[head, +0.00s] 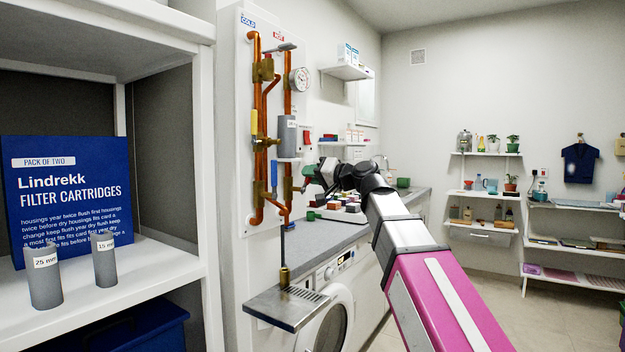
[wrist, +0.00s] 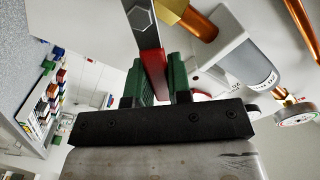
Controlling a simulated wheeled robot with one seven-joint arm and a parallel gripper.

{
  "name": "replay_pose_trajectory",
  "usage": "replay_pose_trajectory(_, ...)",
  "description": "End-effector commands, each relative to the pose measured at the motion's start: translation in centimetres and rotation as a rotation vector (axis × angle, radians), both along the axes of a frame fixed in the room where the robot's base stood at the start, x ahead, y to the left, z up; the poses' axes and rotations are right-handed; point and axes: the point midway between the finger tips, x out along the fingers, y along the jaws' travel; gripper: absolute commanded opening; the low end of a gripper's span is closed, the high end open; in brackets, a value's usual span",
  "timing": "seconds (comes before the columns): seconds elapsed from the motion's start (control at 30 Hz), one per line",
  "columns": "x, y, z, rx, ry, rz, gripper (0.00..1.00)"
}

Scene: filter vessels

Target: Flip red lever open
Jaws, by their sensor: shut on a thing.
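The red lever (wrist: 155,70) shows in the wrist view as a flat steel bar with a red grip and a hex bolt at its far end. My gripper (wrist: 160,80) has its green fingers on either side of the red grip and is shut on it. In the head view my gripper (head: 310,172) is beside the lower right of the copper pipework (head: 266,160). There it hides the lever, so its angle to the pipe cannot be told from that side.
A blue lever (head: 274,173), a yellow lever (head: 254,121) and a gauge (head: 300,79) are on the pipework. The counter (head: 325,236) with small boxes lies below.

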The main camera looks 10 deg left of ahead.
Motion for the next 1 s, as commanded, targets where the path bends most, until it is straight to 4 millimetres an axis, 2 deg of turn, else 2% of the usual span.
replay_pose_trajectory(0.33, -0.63, 0.21, 0.53, -0.054, -0.13, 0.0, 0.0)
replay_pose_trajectory(0.87, -0.72, 0.24, 0.57, -0.063, -0.15, 0.001, 0.0)
replay_pose_trajectory(0.9, -0.71, 0.24, 0.57, -0.063, -0.15, 0.001, 0.25)
replay_pose_trajectory(0.97, -0.71, 0.24, 0.57, -0.063, -0.149, 0.001, 0.45)
replay_pose_trajectory(1.0, -0.71, 0.24, 0.57, -0.063, -0.149, 0.001, 0.45)
